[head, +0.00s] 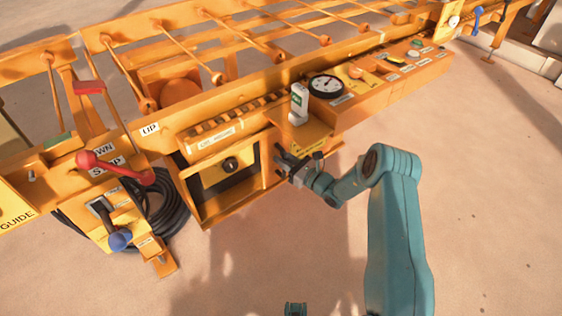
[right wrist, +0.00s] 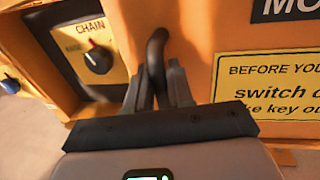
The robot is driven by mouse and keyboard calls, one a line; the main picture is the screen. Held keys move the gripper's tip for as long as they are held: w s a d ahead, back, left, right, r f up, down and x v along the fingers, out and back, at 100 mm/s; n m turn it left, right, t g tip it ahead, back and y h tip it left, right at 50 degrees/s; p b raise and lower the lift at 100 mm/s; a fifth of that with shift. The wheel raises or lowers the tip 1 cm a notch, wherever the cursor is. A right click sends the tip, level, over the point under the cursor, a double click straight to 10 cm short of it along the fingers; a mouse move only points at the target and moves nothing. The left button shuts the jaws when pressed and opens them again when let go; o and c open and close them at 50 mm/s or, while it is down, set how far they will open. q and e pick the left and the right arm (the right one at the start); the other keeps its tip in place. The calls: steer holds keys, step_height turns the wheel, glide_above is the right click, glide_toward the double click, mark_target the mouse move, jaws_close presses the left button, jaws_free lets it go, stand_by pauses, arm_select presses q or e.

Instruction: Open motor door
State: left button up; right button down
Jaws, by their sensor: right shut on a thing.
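My right gripper (right wrist: 158,85) is shut on this handle, with one finger on each side. In the head view my right gripper (head: 284,163) is at the front of the orange machine, just right of the open-fronted box with the chain knob. It hides much of the door there.
The chain selector knob (right wrist: 98,58) sits in a recess left of the handle. Above the door stand a white-green device (head: 299,103) and a round gauge (head: 326,86). Red (head: 90,160) and blue (head: 120,239) lever knobs and a coiled black hose (head: 170,215) are at left. The sandy floor in front is clear.

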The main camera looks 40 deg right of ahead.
arm_select(q)
steer(key=shift+d, duration=0.45)
arm_select(e)
steer(key=shift+d+f, duration=0.1)
steer(key=shift+d, duration=0.3)
steer(key=shift+a, duration=0.1)
steer(key=c, duration=1.1)
jaws_free()
steer(key=shift+c, duration=0.2)
arm_select(q)
steer(key=shift+a, duration=0.1)
steer(key=r+p, duration=0.3)
steer(key=s+d+r+p, duration=0.1)
steer(key=shift+r+p, duration=0.15)
steer(key=shift+p, duration=0.2)
arm_select(e)
steer(key=v, duration=1.6)
steer(key=shift+s, duration=0.15)
